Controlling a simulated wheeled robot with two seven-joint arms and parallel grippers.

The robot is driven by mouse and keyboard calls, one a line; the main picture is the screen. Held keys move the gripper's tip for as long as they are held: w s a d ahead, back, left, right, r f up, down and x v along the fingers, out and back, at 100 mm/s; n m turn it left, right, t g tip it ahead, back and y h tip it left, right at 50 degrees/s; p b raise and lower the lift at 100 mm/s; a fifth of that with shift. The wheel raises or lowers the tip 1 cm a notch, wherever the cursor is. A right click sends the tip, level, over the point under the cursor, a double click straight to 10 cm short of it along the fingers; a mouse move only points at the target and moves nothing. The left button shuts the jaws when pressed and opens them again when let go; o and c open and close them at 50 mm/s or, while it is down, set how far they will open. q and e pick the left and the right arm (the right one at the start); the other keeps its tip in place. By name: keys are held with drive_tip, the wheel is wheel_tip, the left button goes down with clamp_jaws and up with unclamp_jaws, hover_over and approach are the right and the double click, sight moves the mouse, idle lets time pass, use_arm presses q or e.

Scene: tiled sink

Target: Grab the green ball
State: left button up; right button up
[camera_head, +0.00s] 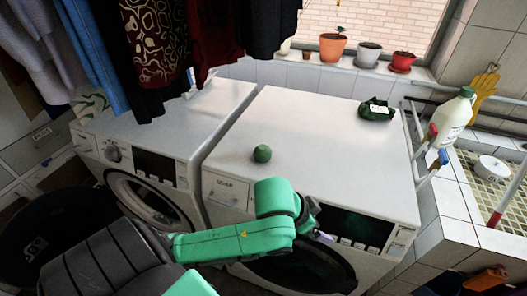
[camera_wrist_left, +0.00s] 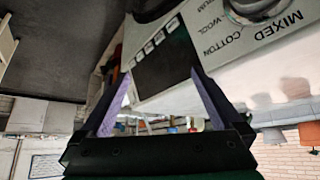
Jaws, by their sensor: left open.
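The green ball (camera_head: 262,153) sits on top of the right-hand white washing machine (camera_head: 330,140), near its front left part. My left arm comes in from the left, and my left gripper (camera_head: 322,236) is in front of that machine's control panel, below and to the right of the ball. It is apart from the ball. In the left wrist view my left gripper (camera_wrist_left: 160,78) has its two fingers spread with nothing held between them, and a machine's control panel (camera_wrist_left: 165,60) is close by. The ball does not show there. My right gripper is not in view.
A dark green packet (camera_head: 377,110) lies at the machine's back right. A second washing machine (camera_head: 190,118) stands to the left, under hanging clothes (camera_head: 150,45). A white bottle (camera_head: 452,118) and a tiled sink (camera_head: 490,180) are at the right. The machine top around the ball is clear.

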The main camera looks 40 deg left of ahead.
sight(260, 149)
use_arm(q)
drive_tip(key=s+a+r+n+g+y, duration=0.1)
drive_tip(key=s+a+r+n+y, duration=0.15)
drive_tip(key=a+n, duration=0.7)
drive_tip(key=s+a+r+n+y, duration=0.1)
drive_tip(key=a+r+n+y, duration=0.15)
drive_tip(key=a, duration=1.35)
drive_tip(key=shift+h, duration=0.5)
drive_tip(key=w, duration=0.7)
drive_tip(key=w+r, duration=0.1)
drive_tip(key=w, duration=0.3)
drive_tip(key=shift+a, duration=0.4)
drive_tip(key=x, duration=0.6)
drive_tip(key=shift+w+p, duration=0.1)
drive_tip(key=shift+p, duration=0.3)
drive_tip(key=shift+r, duration=0.15)
drive_tip(key=c, duration=1.3)
